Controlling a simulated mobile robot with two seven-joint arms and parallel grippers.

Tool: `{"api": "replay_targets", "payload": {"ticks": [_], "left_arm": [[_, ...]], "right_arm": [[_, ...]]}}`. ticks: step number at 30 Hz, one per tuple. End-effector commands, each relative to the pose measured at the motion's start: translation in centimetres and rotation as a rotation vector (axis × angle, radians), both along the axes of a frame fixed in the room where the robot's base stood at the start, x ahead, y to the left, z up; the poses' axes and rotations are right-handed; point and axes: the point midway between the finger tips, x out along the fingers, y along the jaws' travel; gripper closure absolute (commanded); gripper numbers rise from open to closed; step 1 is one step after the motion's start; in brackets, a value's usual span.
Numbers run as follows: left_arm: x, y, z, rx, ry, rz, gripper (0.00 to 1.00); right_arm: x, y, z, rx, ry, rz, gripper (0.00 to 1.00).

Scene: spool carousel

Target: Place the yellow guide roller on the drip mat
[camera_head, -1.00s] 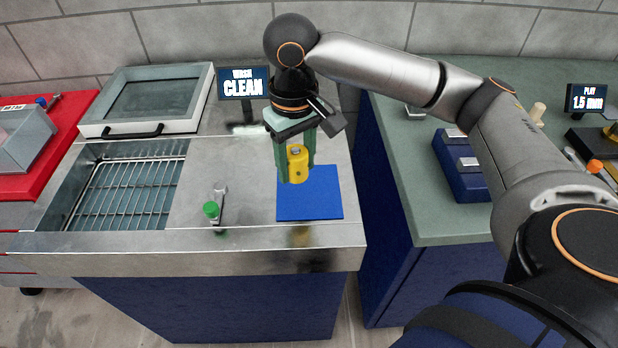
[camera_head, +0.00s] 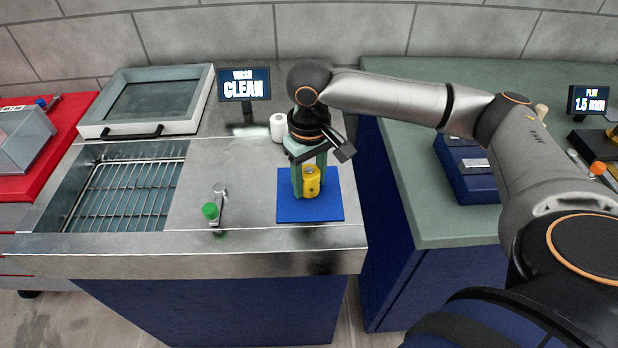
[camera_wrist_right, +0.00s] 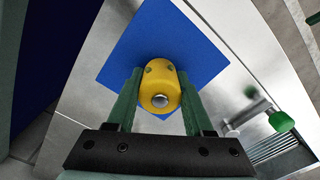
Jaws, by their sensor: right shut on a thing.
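The yellow guide roller (camera_head: 311,181) is upright between the green fingers of my right gripper (camera_head: 308,178), which is shut on it. It also shows in the right wrist view (camera_wrist_right: 160,88), with a finger on each side and a round metal end facing the camera. The blue drip mat (camera_head: 290,211) lies flat on the steel counter, and the roller is over its middle to right part. The roller's lower end looks at or very near the mat; I cannot tell whether it touches. The mat also shows in the right wrist view (camera_wrist_right: 150,40). My left gripper is not in view.
A green-knobbed tap (camera_head: 212,211) stands left of the mat. A sink with a wire rack (camera_head: 125,190) lies further left. A "WASH CLEAN" sign (camera_head: 244,84) and a white cylinder (camera_head: 278,128) stand behind.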

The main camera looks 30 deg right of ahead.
Motion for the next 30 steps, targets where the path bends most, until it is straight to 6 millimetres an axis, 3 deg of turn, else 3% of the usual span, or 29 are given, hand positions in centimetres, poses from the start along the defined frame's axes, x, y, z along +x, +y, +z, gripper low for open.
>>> {"api": "replay_targets", "payload": {"ticks": [1, 2, 9, 20, 30], "left_arm": [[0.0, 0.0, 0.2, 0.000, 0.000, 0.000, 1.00], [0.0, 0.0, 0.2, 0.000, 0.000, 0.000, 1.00], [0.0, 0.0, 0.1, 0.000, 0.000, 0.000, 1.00], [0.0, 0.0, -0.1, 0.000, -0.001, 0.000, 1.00], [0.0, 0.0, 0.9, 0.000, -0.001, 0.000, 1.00]], "right_arm": [[0.0, 0.0, -0.1, 0.001, 0.001, 0.000, 1.00], [0.0, 0.0, -0.2, 0.001, 0.001, 0.000, 0.47], [0.0, 0.0, -0.2, 0.001, 0.000, 0.000, 0.20], [0.0, 0.0, 0.2, 0.000, -0.002, 0.001, 0.18], [0.1, 0.1, 7.1, 0.002, -0.004, 0.001, 0.18]]}}
